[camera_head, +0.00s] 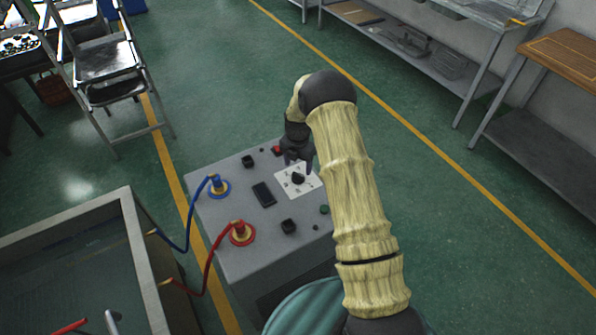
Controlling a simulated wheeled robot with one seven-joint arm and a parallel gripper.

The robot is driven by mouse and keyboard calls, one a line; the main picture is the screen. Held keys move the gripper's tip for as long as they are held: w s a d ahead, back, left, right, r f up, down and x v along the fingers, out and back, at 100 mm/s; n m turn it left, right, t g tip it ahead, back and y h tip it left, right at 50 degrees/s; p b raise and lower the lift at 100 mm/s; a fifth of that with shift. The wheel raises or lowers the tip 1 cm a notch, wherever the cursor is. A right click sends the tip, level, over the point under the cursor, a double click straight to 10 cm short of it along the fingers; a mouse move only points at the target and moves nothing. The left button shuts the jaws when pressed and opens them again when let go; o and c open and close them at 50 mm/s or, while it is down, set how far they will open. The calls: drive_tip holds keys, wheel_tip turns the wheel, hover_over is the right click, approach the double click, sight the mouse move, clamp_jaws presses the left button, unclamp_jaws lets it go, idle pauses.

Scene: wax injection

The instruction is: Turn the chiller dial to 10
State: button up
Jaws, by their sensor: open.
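The chiller (225,229) is a grey box with a control panel on top. Its black dial (298,178) sits on a white plate (310,187) with small marks around it, too small to read. My gripper (298,166) is open, with its fingers pointing down just above the dial, one on each side as seen here. I cannot tell whether the fingers touch the dial. The dial's pointer setting is not readable. My cream-coloured arm comes in from the lower right and hides the panel's right edge.
Other black knobs (289,226), a dark rectangular display (263,194) and a red button (276,150) share the panel. Blue (190,215) and red (212,258) hoses run to a water tank (140,245) at left. Shelves (420,60) stand at back right. Green floor lies clear between.

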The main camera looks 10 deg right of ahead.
sight(298, 175)
wheel_tip(298, 175, down, 4)
drive_tip(key=shift+w, duration=0.1)
drive_tip(key=shift+s+f+p, duration=0.2)
drive_tip(key=shift+f+p, duration=0.1)
drive_tip(key=shift+f, duration=0.05)
drive_tip(key=shift+c, duration=0.4)
drive_tip(key=c, duration=0.9)
drive_tip(key=shift+w, duration=0.1)
